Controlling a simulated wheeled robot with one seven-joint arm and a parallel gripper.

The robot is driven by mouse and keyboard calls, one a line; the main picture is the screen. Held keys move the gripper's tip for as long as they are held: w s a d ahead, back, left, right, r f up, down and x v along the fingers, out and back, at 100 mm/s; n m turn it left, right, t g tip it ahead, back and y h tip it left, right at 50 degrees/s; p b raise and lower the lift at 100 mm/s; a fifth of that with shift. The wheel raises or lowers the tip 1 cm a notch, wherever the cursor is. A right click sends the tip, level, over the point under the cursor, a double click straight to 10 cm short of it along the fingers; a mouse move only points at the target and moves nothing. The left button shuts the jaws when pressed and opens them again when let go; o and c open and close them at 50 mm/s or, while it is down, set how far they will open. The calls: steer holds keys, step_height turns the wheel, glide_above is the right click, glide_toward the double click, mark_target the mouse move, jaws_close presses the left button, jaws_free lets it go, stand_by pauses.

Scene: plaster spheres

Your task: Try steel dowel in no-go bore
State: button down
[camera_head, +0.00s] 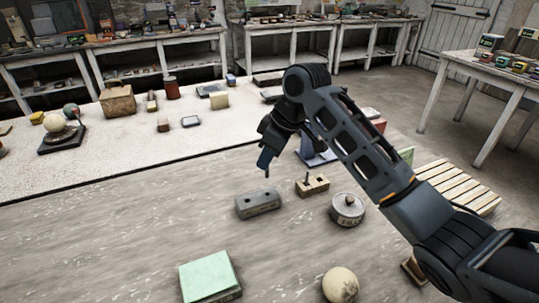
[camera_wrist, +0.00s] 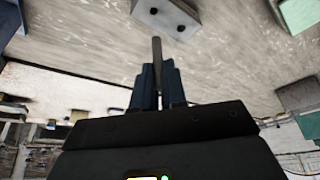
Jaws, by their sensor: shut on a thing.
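My gripper (camera_head: 265,160) is above the bench, shut on a thin steel dowel (camera_head: 267,173). In the wrist view, the dowel (camera_wrist: 157,50) sticks out from between the blue fingertips (camera_wrist: 158,80). A grey gauge block (camera_head: 258,203) with two bores lies on the bench below the dowel tip. The block also shows in the wrist view (camera_wrist: 168,17), with both bores open and empty. The dowel is apart from the block. Which bore is the no-go one I cannot tell.
A tan wooden block (camera_head: 316,187) with an upright peg stands just right of the gauge block. A round metal tin (camera_head: 347,209), a cream sphere (camera_head: 340,285) and a green box (camera_head: 209,276) are nearby.

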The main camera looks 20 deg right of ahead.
mark_target(267, 177)
steer(key=shift+p, duration=0.3)
steer(key=shift+f+b, duration=1.15)
steer(key=shift+f, duration=1.25)
steer(key=shift+p, duration=0.95)
steer(key=shift+f+b, duration=0.35)
steer(key=shift+f, duration=0.4)
steer(key=shift+r, duration=0.15)
steer(key=shift+r+p, duration=0.35)
steer(key=shift+p, duration=0.25)
stand_by(0.5)
steer(key=shift+p, duration=0.8)
stand_by(0.9)
steer(key=shift+f, duration=0.35)
